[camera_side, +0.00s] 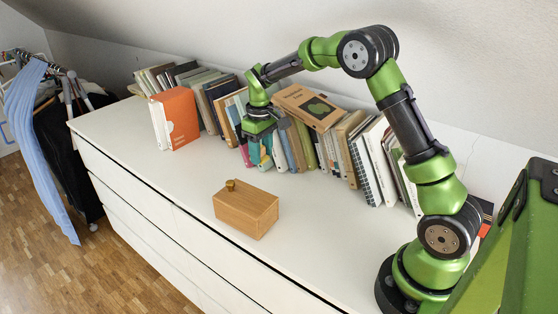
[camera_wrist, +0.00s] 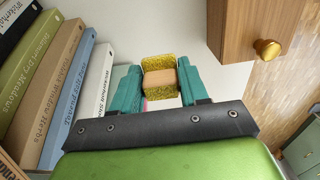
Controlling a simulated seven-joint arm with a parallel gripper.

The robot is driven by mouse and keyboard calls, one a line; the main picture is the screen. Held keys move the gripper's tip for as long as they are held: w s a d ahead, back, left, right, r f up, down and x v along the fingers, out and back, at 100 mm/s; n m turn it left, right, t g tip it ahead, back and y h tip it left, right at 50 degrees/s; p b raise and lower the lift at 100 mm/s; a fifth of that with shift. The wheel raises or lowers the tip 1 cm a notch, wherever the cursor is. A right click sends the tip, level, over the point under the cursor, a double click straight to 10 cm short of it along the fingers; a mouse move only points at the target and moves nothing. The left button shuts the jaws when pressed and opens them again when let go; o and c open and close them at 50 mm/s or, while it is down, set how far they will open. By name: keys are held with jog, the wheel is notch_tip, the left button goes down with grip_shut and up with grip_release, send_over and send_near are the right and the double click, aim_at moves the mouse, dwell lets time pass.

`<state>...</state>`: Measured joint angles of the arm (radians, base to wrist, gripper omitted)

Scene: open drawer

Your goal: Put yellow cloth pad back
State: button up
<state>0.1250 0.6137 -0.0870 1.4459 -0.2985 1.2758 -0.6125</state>
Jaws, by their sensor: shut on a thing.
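The yellow cloth pad (camera_wrist: 159,62) shows in the wrist view as rough yellow faces with a tan, wood-coloured block (camera_wrist: 161,79) between them. My gripper (camera_wrist: 160,86) is shut on it, one teal finger on each side. In the side view my gripper (camera_side: 264,158) points down over the white top, close in front of the row of books. I cannot make out the pad there. A wooden box (camera_side: 246,212) with a brass knob (camera_side: 230,185) stands nearer the front, apart from my gripper. Part of the box (camera_wrist: 246,28) and its knob (camera_wrist: 267,49) show at upper right in the wrist view.
A row of books (camera_side: 354,150) runs along the back of the white dresser (camera_side: 150,150), close to my gripper. An orange book (camera_side: 181,118) stands at its left. The dresser top is clear around the box. Clothes (camera_side: 45,150) hang beyond the left edge.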

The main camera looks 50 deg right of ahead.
jog(key=s+a+r+n, duration=0.1)
jog(key=s+a+r, duration=0.2)
jog(key=s, duration=0.5)
jog(key=n, duration=0.3)
send_over(313, 233)
notch_tip(313, 233, down, 8)
jog(key=shift+a+f, duration=0.1)
jog(key=shift+f, duration=2.15)
jog(key=shift+f, duration=0.15)
jog(key=o, duration=1)
